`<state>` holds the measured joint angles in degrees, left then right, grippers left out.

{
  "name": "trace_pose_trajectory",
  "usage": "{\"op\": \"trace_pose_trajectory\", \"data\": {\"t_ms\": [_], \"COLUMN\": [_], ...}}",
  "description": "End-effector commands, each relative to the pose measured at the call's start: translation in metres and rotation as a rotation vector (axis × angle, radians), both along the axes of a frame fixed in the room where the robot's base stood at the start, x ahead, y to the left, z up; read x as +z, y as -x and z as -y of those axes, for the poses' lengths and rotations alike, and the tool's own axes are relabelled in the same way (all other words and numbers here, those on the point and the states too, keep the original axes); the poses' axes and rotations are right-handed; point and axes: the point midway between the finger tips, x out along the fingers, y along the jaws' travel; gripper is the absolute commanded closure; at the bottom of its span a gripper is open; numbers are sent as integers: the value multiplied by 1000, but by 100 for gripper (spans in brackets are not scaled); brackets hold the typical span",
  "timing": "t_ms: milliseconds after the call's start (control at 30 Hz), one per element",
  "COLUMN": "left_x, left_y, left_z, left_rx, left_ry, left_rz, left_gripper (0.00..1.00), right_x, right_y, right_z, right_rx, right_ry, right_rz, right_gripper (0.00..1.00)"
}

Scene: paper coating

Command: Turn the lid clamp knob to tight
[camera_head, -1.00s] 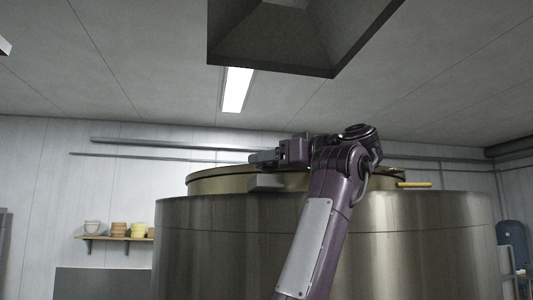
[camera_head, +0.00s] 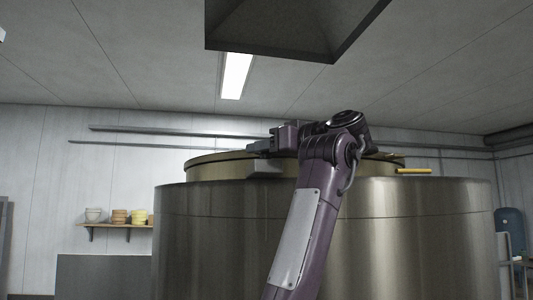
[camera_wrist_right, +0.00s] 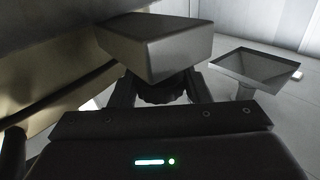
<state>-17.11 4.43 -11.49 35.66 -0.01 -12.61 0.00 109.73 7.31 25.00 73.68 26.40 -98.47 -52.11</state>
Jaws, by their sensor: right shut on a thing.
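The lid clamp shows as a pale grey block (camera_head: 264,168) at the front rim of the big metal vessel. The same block (camera_wrist_right: 158,45) is large in the right wrist view. A dark, ridged round knob (camera_wrist_right: 160,90) sits against it, partly hidden by the block and my gripper body. My right gripper (camera_wrist_right: 160,88) has its two dark fingers on either side of this knob and is shut on it. In the head view my right gripper (camera_head: 262,148) is at the lid rim just above the block; the knob cannot be made out there. My left gripper is not in view.
The steel vessel (camera_head: 400,230) fills the middle, with a brassy lid (camera_head: 215,167) and a yellow handle (camera_head: 414,171) on the right. A dark hood (camera_head: 290,35) hangs above. A shelf with pots (camera_head: 118,226) is on the left wall.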

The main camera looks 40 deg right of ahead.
Motion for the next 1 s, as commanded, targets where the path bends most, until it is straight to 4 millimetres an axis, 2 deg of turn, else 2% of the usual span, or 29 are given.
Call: {"op": "trace_pose_trajectory", "data": {"t_ms": [33, 200, 600, 633, 767, 1000], "left_x": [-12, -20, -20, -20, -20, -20], "left_y": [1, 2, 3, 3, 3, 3], "left_z": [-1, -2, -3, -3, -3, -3], "left_rx": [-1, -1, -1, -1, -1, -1], "left_ry": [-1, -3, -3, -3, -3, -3], "left_rz": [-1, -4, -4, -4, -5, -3], "left_gripper": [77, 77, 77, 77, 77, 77], "right_x": [-7, -4, -2, -2, -2, -1], "right_y": [0, 0, -1, -1, -1, 0], "right_z": [0, 1, 0, 0, 0, 0], "right_rx": [-45, -160, -194, -194, -194, -194], "right_ry": [4, 3, 0, 0, -1, 0], "right_rz": [-2, -1, 0, 0, 1, 3], "right_gripper": [80, 80, 80, 55, 38, 36]}}
